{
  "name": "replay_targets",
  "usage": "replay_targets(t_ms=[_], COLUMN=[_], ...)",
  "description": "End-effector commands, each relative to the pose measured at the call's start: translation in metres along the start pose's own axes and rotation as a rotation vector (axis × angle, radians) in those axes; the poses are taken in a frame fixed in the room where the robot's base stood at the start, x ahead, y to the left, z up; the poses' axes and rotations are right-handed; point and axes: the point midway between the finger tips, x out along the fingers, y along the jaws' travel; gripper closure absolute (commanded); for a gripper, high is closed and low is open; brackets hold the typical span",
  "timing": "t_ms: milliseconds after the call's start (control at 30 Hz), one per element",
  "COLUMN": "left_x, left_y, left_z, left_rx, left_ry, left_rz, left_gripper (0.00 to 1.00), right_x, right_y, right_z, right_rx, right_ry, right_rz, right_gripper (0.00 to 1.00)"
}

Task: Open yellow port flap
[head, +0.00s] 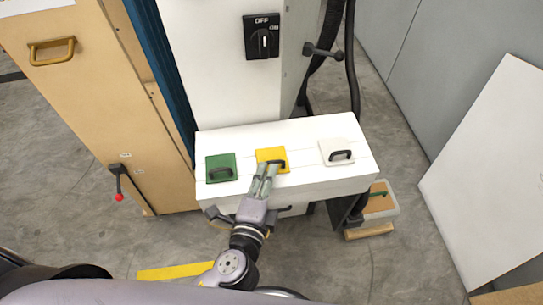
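The yellow port flap (264,154) lies flat and looks closed on top of the white box (310,182), between the green flap and the white flap. Its dark handle (283,164) stands at its right front part. My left gripper (268,168) reaches up from below, with its fingertips at the front edge of the yellow flap, beside the handle. The fingers are close together and partly cover the flap and handle. I cannot tell whether they touch or grip the handle. My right gripper is not in view.
The green flap (219,162) is to the left and the white flap (335,150) to the right, each with a dark handle. Behind stands a white column with a black rotary switch (262,36). A wooden cabinet (80,110) is at left, a leaning white panel (495,170) at right.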

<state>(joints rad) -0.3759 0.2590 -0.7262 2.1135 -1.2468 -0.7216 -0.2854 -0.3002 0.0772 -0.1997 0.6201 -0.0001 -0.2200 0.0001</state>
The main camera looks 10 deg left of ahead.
Motion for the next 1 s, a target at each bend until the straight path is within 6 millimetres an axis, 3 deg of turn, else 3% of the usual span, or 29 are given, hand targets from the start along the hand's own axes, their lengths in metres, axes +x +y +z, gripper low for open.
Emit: replay_targets(t_ms=[100,333,667,933,1000], left_x=[0.022,0.045,0.049,0.049,0.049], left_y=[-0.003,0.000,0.001,0.001,0.001], left_z=[0.000,-0.001,0.000,0.000,0.000], left_rx=[0.000,-0.001,-0.002,-0.001,-0.001], left_ry=[0.000,0.001,0.001,0.001,0.001], left_rz=[-0.002,0.001,0.002,0.002,0.002], left_gripper=[0.83,0.83,0.83,1.00,1.00], right_x=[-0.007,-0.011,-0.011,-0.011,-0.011], right_y=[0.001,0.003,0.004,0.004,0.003], right_z=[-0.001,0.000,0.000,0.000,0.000], right_rx=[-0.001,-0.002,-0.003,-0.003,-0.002], right_ry=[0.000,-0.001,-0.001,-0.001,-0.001], right_rz=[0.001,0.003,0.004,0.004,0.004], right_gripper=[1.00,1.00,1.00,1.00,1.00])
